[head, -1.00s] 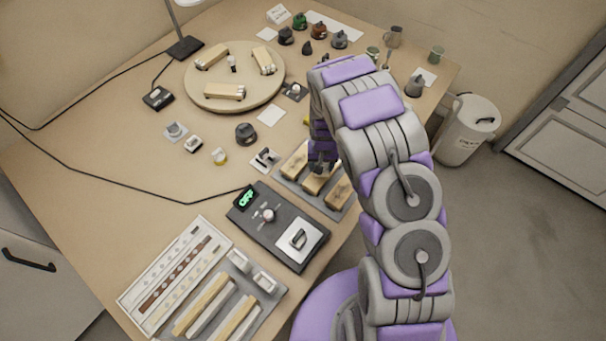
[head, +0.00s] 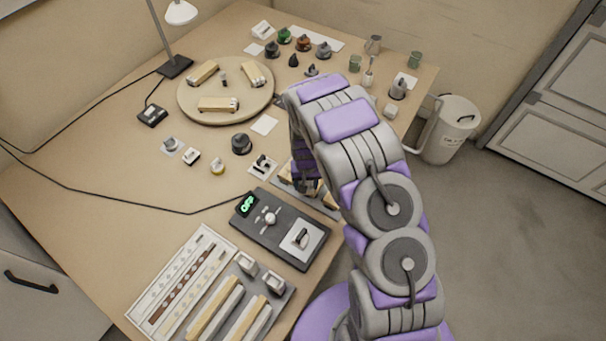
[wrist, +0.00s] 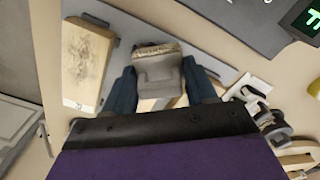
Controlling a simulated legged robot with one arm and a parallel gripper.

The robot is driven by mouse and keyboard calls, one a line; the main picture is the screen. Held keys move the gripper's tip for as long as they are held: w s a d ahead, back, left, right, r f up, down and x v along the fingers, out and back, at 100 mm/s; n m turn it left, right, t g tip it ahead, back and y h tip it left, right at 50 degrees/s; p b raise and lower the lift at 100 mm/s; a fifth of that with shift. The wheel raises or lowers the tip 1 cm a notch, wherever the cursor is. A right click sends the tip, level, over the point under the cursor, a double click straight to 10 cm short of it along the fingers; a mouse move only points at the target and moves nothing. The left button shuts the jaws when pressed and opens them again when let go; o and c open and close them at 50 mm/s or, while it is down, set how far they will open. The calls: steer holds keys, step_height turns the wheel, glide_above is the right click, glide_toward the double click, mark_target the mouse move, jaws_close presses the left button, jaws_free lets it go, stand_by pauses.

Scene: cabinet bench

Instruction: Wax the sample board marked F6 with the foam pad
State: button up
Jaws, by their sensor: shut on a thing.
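My gripper (wrist: 160,88) is shut on a grey block with a rough tan edge, which looks like the foam pad (wrist: 158,70). The held pad is over the grey tray (wrist: 215,65) of sample boards. A pale wooden sample board (wrist: 88,62) with a dark smudged patch lies left of the gripper in the wrist view. Another pale surface shows partly beneath the pad; whether they touch I cannot tell. In the head view my gripper (head: 305,182) is over the tray (head: 327,208), and my arm hides most of the boards. No F6 mark is readable.
A dark device with a green display (head: 247,205) stands left of the tray. A white rack (head: 165,290) and a tray with long bars lie at the front. A round wooden turntable (head: 225,110), small knobs and cups stand farther back. A white bin (head: 452,130) is on the floor.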

steer(key=shift+w+r, duration=0.2)
steer(key=shift+r, duration=0.35)
step_height(320, 180, up, 2)
steer(key=shift+s+d+r+p, duration=0.15)
steer(key=shift+r+p, duration=0.1)
steer(key=shift+p, duration=0.15)
steer(key=shift+a+r+p, duration=0.2)
steer(key=shift+r+p, duration=0.15)
steer(key=shift+r, duration=0.95)
steer(key=shift+d, duration=0.15)
